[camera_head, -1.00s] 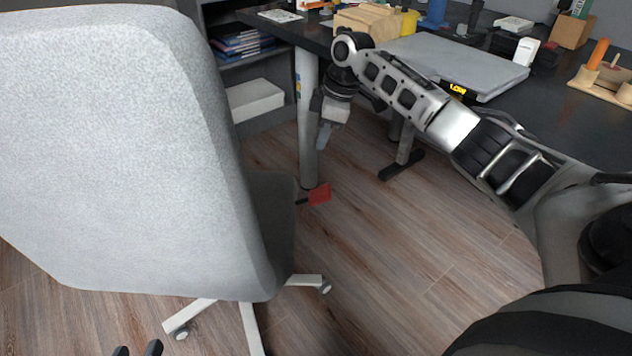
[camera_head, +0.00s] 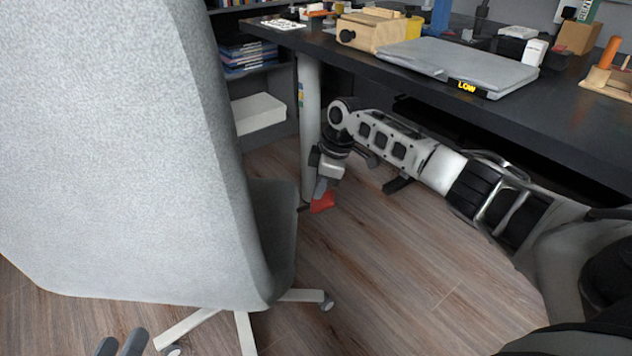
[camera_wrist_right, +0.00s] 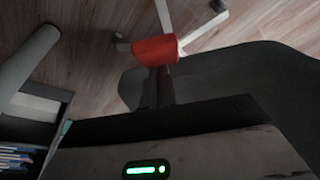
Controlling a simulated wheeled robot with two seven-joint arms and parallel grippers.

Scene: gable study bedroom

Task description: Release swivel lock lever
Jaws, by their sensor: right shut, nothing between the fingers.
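The red-tipped lever (camera_head: 322,202) sticks out sideways from under the seat of the pale grey swivel chair (camera_head: 110,160). In the right wrist view the red lever tip (camera_wrist_right: 157,50) lies just beyond the fingertips, with the dark seat (camera_wrist_right: 210,75) beside it. My right gripper (camera_head: 320,188) reaches down under the desk and is shut and empty, right at the lever tip; I cannot tell whether it touches. My left gripper (camera_head: 121,346) is at the bottom left in front of the chair, its two dark fingers apart, partly cut off by the frame.
The dark desk (camera_head: 570,118) stands over my right arm, with a grey laptop (camera_head: 450,62) and a wooden box (camera_head: 370,32) on it. A desk leg (camera_head: 309,100) rises behind my right gripper. The wooden floor (camera_head: 390,260) right of the chair is clear.

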